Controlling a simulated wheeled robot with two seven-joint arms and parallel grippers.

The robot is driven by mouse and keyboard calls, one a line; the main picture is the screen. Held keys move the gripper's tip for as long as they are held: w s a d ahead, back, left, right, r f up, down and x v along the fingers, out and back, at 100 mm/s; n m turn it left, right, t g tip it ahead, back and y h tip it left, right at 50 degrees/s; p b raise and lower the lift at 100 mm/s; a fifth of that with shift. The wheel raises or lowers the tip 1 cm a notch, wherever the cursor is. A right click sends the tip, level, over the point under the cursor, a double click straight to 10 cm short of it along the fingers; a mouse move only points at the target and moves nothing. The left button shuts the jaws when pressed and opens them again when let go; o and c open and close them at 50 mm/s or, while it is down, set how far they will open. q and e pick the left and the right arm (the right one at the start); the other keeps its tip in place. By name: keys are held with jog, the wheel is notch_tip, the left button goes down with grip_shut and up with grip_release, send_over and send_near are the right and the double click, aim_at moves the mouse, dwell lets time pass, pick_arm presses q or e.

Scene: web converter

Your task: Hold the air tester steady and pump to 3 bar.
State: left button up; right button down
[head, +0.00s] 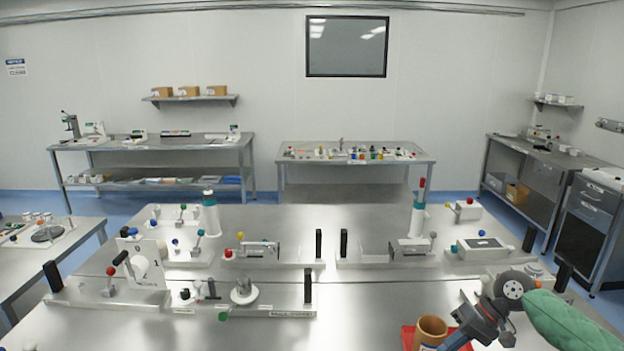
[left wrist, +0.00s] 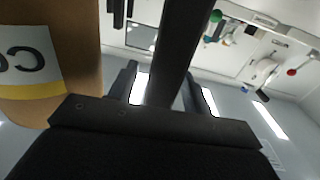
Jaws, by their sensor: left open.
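No label I can read marks the air tester. Two upright white cylinders with teal bands stand on the steel table: a left cylinder (head: 210,213) and a right cylinder (head: 418,218) topped by a red handle (head: 422,184). I cannot tell which, if either, belongs to the tester.
The brown cup (head: 430,331) stands on a red tray (head: 408,336). Several fixtures with levers and black posts line the table (head: 360,310), whose front middle is clear.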

pick_arm(q)
jog(key=s+a, duration=0.1)
jog(key=s, duration=1)
